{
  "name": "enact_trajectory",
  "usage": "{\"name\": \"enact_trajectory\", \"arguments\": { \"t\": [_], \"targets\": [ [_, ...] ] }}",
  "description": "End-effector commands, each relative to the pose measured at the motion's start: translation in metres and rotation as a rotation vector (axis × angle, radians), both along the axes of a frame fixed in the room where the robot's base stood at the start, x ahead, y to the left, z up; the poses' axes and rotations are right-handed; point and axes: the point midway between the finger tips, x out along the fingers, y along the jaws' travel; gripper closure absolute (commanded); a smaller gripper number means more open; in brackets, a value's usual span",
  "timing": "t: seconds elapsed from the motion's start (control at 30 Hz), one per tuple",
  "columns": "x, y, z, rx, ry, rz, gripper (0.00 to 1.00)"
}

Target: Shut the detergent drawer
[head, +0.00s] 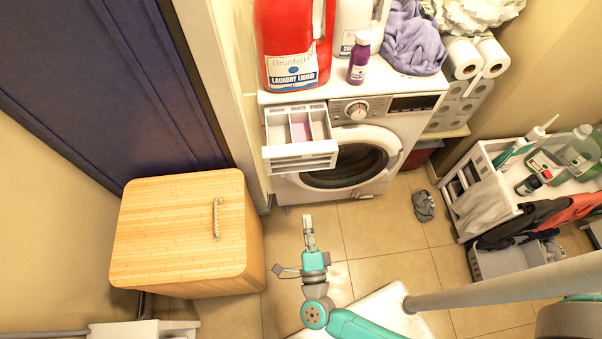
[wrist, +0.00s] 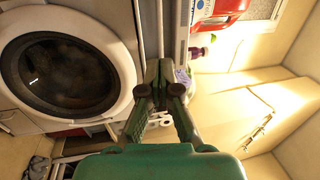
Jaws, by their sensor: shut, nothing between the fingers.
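The detergent drawer (head: 301,154) is pulled out from the top left of the white washing machine (head: 292,188) in the head view. Its open compartments face up, and one has a pinkish patch inside. The washer's round door (head: 345,165) looks closed. My gripper (head: 308,219) is shut and empty, in front of the washer and below the drawer in the picture, apart from it. In the wrist view my gripper (wrist: 165,68) points towards the washer front, with the round door (wrist: 65,75) at left. I cannot clearly make out the drawer there.
A red laundry bottle (head: 291,40), a purple bottle (head: 359,60) and a lavender cloth (head: 412,40) stand on the washer. A wooden hamper (head: 180,230) is at left. A white rack (head: 500,195) is at right. The tiled floor before the washer is mostly clear.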

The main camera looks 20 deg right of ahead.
Motion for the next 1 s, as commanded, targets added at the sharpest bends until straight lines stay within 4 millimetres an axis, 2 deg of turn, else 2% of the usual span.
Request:
{"name": "enact_trajectory", "arguments": {
  "t": [0.47, 1.0],
  "targets": [
    [0.045, -0.017, 0.010, -0.001, -0.001, -0.004, 1.00],
    [0.117, -0.039, 0.025, -0.003, -0.001, -0.002, 1.00]
  ]
}}
